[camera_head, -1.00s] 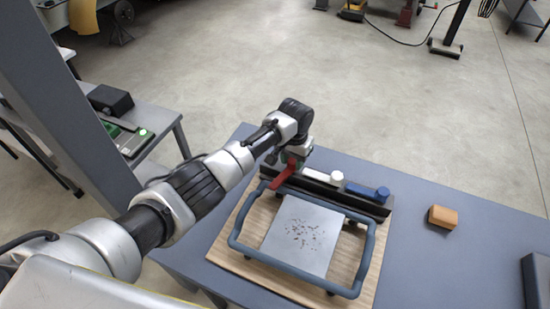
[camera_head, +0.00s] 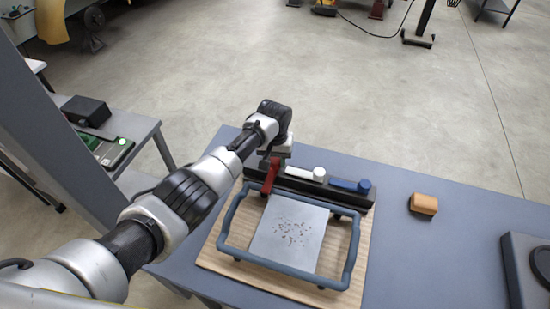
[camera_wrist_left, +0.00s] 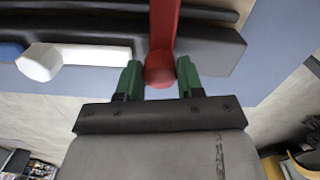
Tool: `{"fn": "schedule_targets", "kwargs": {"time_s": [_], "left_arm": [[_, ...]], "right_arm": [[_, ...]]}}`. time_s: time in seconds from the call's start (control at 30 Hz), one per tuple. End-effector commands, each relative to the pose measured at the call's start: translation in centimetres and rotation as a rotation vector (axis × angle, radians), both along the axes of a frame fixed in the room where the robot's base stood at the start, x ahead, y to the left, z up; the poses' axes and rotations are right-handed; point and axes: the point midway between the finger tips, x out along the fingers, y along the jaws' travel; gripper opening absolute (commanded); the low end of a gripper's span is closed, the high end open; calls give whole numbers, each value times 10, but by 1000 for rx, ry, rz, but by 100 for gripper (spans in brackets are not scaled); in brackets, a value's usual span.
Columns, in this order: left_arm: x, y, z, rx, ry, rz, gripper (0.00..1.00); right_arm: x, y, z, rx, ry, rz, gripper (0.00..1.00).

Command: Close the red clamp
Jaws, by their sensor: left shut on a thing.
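The red clamp (camera_head: 268,185) is at the left end of a dark bar, with its lever running from the bar toward the blue-grey frame. My left gripper (camera_head: 275,157) is over the far end of this lever. In the left wrist view, the green fingers of my left gripper (camera_wrist_left: 160,78) are on either side of the round knob of the red clamp (camera_wrist_left: 161,68), shut on it. The fingers hide part of the lever in the head view. My right gripper is not in view.
A white clamp (camera_head: 305,173) and a blue clamp (camera_head: 350,185) lie along the bar (camera_head: 300,188). The blue-grey frame (camera_head: 285,266) surrounds a speckled plate (camera_head: 290,238) on a wooden board (camera_head: 215,262). An orange block (camera_head: 423,204) is at right; the table between is clear.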

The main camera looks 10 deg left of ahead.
Motion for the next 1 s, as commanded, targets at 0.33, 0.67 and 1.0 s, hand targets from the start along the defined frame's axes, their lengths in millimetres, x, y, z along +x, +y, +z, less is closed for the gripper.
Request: {"fn": "schedule_targets", "kwargs": {"time_s": [0.33, 0.67, 1.0], "left_arm": [[1, 0, 1, -2, -3, 1, 63], [1, 0, 13, -3, -4, 0, 63], [2, 1, 77, -3, -8, 0, 63]], "right_arm": [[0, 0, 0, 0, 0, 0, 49], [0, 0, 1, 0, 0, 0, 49], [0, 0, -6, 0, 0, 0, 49]]}}
